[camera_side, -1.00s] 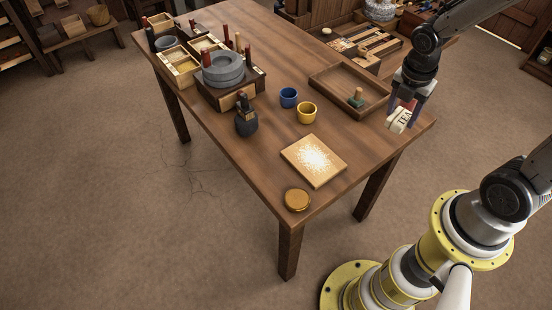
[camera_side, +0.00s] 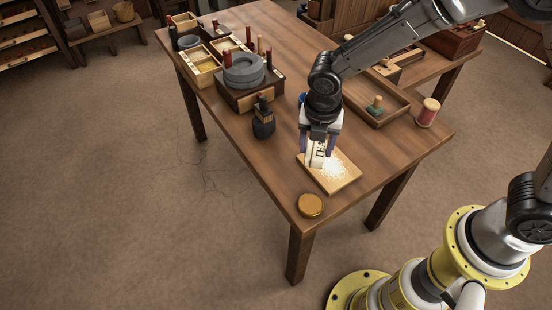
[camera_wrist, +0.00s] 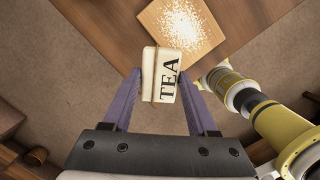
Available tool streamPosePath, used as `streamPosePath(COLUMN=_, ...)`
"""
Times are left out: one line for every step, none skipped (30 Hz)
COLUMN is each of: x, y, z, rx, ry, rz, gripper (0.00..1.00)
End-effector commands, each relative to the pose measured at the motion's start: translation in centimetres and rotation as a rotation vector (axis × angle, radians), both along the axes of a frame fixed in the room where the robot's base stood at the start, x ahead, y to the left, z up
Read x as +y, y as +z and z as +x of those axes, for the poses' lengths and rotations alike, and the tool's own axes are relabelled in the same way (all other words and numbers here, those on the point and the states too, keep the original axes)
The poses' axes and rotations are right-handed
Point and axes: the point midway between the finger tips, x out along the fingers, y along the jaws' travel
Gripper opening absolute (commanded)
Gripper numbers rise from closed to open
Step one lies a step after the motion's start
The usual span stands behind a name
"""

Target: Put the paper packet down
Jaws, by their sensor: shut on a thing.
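The paper packet (camera_side: 317,155) is cream-white with "TEA" in black letters. My gripper (camera_side: 318,147) is shut on it, one purple finger on each side. In the side view the packet shows in front of the left part of a wooden board (camera_side: 345,184) dusted with pale grains. In the wrist view the packet (camera_wrist: 166,66) sits between the fingertips (camera_wrist: 163,80), and its top overlaps the near edge of the board (camera_wrist: 211,38). The packet appears to be held above the table; the gap beneath it is hard to tell.
A round golden lid (camera_side: 311,205) lies near the table's front corner. A dark bottle-like holder (camera_side: 263,122), a quern (camera_side: 244,71), a tray (camera_side: 379,119) and a red spool (camera_side: 428,112) stand around. A blue cup (camera_side: 301,99) is partly hidden. Bare wood (camera_side: 240,155) lies left of the board.

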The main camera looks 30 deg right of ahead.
Motion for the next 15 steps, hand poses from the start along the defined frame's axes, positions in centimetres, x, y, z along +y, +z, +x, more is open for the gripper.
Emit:
streamPosePath(x=0.4, y=-0.6, z=1.1, rx=0.002, ry=-0.001, rz=-0.001, gripper=0.05)
streamPosePath(x=0.6, y=-0.9, z=1.7, rx=0.002, ry=-0.002, rz=0.000, gripper=0.05)
streamPosePath(x=1.0, y=-1.3, z=2.5, rx=0.000, ry=-0.002, rz=0.000, gripper=0.05)
streamPosePath(x=1.2, y=-1.6, z=3.1, rx=0.000, ry=-0.002, rz=0.000, gripper=0.05)
streamPosePath(x=1.4, y=-1.8, z=3.7, rx=0.000, ry=-0.002, rz=0.000, gripper=0.05)
streamPosePath(x=1.8, y=-2.2, z=4.4, rx=0.000, ry=-0.002, rz=0.000, gripper=0.05)
streamPosePath(x=2.0, y=-2.5, z=5.0, rx=0.000, ry=-0.002, rz=0.000, gripper=0.05)
streamPosePath(x=2.2, y=-2.8, z=5.6, rx=0.000, ry=-0.002, rz=0.000, gripper=0.05)
streamPosePath(x=2.5, y=-3.3, z=6.2, rx=0.003, ry=-0.001, rz=-0.001, gripper=0.05)
streamPosePath(x=2.6, y=-4.0, z=6.5, rx=0.003, ry=-0.001, rz=-0.001, gripper=0.05)
streamPosePath(x=2.8, y=-4.5, z=6.9, rx=0.003, ry=-0.001, rz=-0.001, gripper=0.05)
streamPosePath(x=3.0, y=-5.3, z=7.5, rx=0.003, ry=-0.001, rz=-0.001, gripper=0.05)
streamPosePath(x=3.2, y=-5.7, z=7.9, rx=0.000, ry=-0.002, rz=0.000, gripper=0.05)
streamPosePath(x=3.3, y=-6.1, z=8.2, rx=0.002, ry=-0.002, rz=0.000, gripper=0.05)
streamPosePath(x=3.5, y=-6.6, z=8.6, rx=0.000, ry=-0.002, rz=0.000, gripper=0.05)
